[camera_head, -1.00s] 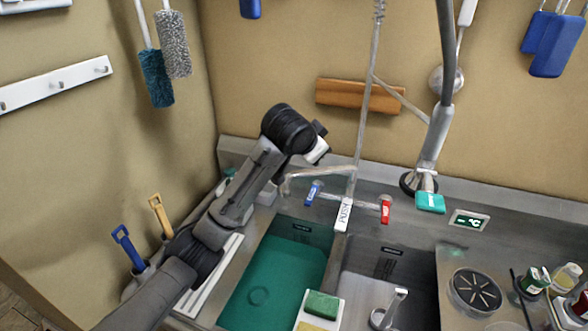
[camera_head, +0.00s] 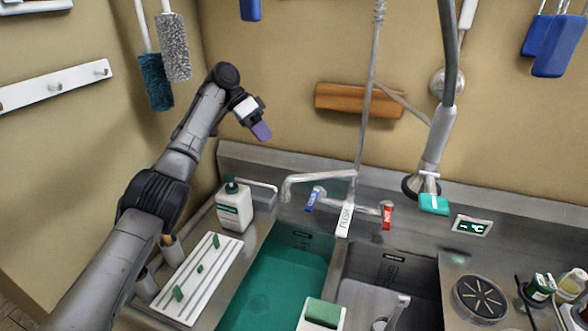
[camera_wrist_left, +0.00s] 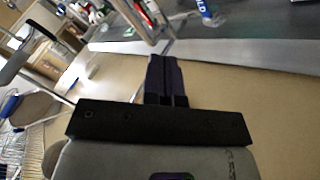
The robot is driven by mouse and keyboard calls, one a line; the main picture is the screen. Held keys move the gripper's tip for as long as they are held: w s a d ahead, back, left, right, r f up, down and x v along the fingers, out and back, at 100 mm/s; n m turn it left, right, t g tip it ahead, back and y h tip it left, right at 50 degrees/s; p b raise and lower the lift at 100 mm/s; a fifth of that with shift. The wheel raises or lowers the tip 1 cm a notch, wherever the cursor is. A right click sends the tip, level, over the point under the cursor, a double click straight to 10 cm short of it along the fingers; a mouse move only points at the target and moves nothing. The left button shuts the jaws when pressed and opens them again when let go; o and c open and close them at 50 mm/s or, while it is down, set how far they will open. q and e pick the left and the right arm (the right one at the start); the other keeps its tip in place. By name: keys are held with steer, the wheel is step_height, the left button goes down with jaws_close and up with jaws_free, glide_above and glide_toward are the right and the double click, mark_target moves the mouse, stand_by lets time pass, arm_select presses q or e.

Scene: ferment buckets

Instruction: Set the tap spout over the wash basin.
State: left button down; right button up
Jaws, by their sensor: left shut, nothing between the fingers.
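The metal tap spout (camera_head: 318,177) reaches left from the tap body between the blue and red handles. Its tip hangs at the back left edge of the left basin (camera_head: 275,285), which holds green liquid; I cannot tell exactly how far over the basin it lies. My left gripper (camera_head: 261,131) is shut and empty, raised in front of the back wall, above and left of the spout and apart from it. The left wrist view shows its closed dark fingers (camera_wrist_left: 166,80). My right gripper is not in view.
A white soap bottle (camera_head: 234,206) stands left of the basin, beside a white ridged board (camera_head: 190,280). A hanging hose (camera_head: 366,100) and a spray head (camera_head: 433,145) are behind and right of the tap. A grey basin (camera_head: 365,285) lies to the right.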

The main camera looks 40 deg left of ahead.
arm_select(q)
steer(key=shift+f, duration=0.1)
steer(key=w+d+f+p, duration=0.1)
steer(key=d+f+p, duration=0.2)
steer(key=d+f, duration=0.4)
steer(key=shift+w+d+f+p, duration=0.2)
steer(key=shift+d+p, duration=0.1)
steer(key=shift+d, duration=0.95)
steer(key=shift+s, duration=0.1)
